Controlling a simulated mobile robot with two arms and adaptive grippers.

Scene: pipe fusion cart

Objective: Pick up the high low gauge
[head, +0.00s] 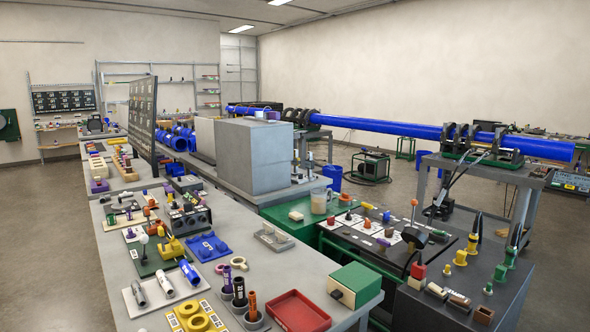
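I cannot tell for certain which of the many small tools is the high low gauge. A small grey metal tool on a flat plate (273,237) lies near the right edge of the long grey table (112,262). A yellow tool (171,248) lies on a dark green mat (150,262) further left on the same table. Neither of my grippers shows in the head view.
A red tray (298,312) and a green box (355,286) stand at the table's front right. A large grey box (252,158) stands behind. A dark cart (462,290) with small parts is at right. A long blue pipe (390,128) spans the back. Floor shows at left.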

